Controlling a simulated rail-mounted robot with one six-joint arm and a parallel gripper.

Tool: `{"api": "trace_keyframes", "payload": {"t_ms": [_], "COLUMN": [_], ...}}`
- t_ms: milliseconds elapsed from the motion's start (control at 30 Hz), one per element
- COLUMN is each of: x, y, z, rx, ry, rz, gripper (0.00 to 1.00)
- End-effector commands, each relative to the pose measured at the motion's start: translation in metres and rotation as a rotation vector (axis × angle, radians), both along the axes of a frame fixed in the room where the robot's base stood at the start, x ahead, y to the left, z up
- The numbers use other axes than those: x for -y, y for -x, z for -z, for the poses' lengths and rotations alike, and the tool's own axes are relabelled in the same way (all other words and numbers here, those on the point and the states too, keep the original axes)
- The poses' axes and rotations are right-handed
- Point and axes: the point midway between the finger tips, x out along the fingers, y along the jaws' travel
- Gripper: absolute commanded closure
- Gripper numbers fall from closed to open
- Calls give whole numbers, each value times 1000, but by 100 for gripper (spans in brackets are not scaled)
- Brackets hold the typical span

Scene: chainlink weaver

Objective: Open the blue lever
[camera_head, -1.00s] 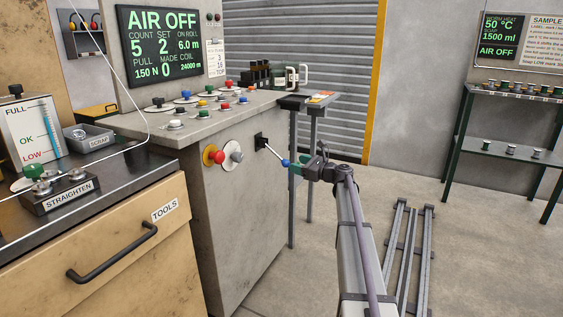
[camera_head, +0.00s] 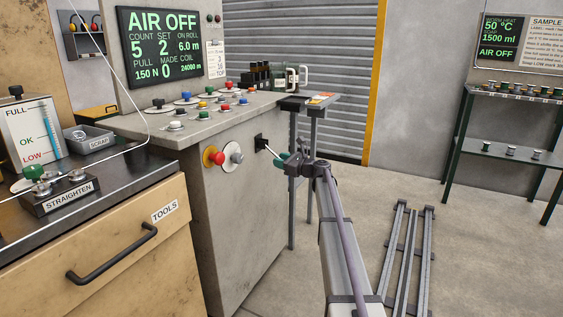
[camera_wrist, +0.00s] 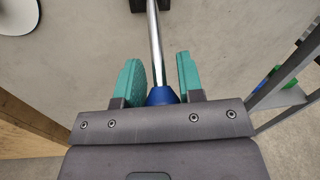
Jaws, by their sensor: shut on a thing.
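The blue lever has a shiny metal rod (camera_wrist: 155,40) and a blue knob (camera_wrist: 162,96). Its rod (camera_head: 270,151) comes out of a black mount (camera_head: 260,142) on the side of the grey cabinet and slopes down to the right. My gripper (camera_head: 284,160) is at the lever's free end, with teal finger pads. In the wrist view my gripper (camera_wrist: 160,80) has one pad on each side of the lever, shut on the blue knob. A gap shows beside the rod further up. In the head view the knob is mostly hidden by the fingers. The cabinet screen (camera_head: 158,45) reads AIR OFF.
A red button on a yellow ring (camera_head: 216,157) and a grey knob on a white disc (camera_head: 234,157) sit left of the lever. The grey cabinet (camera_head: 240,220) stands close by. A small side table (camera_head: 308,100) is behind the gripper. Floor rails (camera_head: 408,255) lie to the right.

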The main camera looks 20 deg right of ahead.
Motion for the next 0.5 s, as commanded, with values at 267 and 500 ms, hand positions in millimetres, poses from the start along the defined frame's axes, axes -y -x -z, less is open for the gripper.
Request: {"api": "trace_keyframes", "payload": {"t_ms": [267,500], "x": [0,2], "y": [0,3], "z": [0,-8], "rx": [0,0], "ry": [0,0], "rz": [0,1], "gripper": [97,100]}}
